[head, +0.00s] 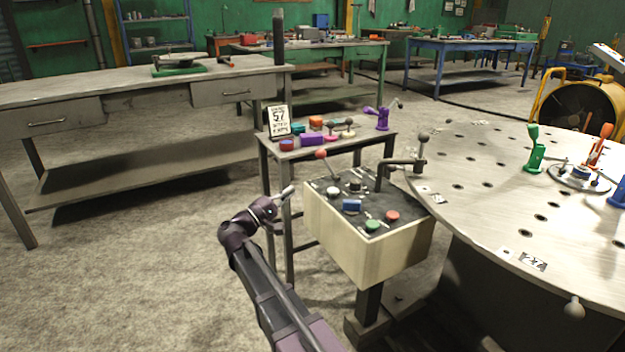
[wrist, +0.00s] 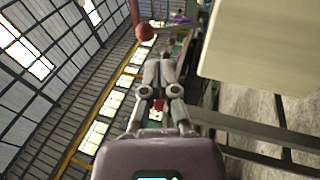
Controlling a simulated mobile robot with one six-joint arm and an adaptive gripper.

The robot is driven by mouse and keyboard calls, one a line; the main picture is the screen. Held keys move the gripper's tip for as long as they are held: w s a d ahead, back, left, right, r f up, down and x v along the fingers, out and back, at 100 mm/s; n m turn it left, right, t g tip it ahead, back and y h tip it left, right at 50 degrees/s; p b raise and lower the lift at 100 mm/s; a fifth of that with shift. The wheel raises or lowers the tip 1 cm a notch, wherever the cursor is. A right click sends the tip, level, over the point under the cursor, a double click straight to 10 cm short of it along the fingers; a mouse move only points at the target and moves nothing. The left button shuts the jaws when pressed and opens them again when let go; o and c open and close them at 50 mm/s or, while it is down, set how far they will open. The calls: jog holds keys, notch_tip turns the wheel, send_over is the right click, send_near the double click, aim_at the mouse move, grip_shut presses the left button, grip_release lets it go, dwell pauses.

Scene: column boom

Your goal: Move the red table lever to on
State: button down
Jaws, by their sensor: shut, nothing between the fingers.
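The red lever (head: 321,155) is a red ball on a thin grey rod at the back left of a control box (head: 352,240) with a dark sloping top. Its rod leans to the upper left. A red ball on a rod (wrist: 145,32), apparently this lever, shows in the wrist view just beyond and left of my fingertips. My gripper (head: 288,191) is left of the box, below the red ball and apart from it. In the wrist view my gripper (wrist: 160,66) has its fingers together and empty. Any on/off marks are too small to read.
A round table (head: 500,205) stands close on the right. A small table (head: 330,148) with coloured items stands behind. The floor at left is clear.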

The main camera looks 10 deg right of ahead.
aim_at(328, 164)
jog(key=a, duration=0.1)
jog(key=a+t+b, duration=0.1)
jog(key=a+b, duration=0.1)
jog(key=shift+w+a+f+n+t+h, duration=0.25)
jog(key=shift+w+f+n+t+h, duration=0.05)
jog(key=shift+w+f+t+h, duration=0.1)
jog(key=shift+d, duration=0.1)
jog(key=shift+p+x, duration=3.05)
jog(key=shift+x, duration=3.9)
jog(key=shift+d+r, duration=0.1)
jog(key=shift+d, duration=0.05)
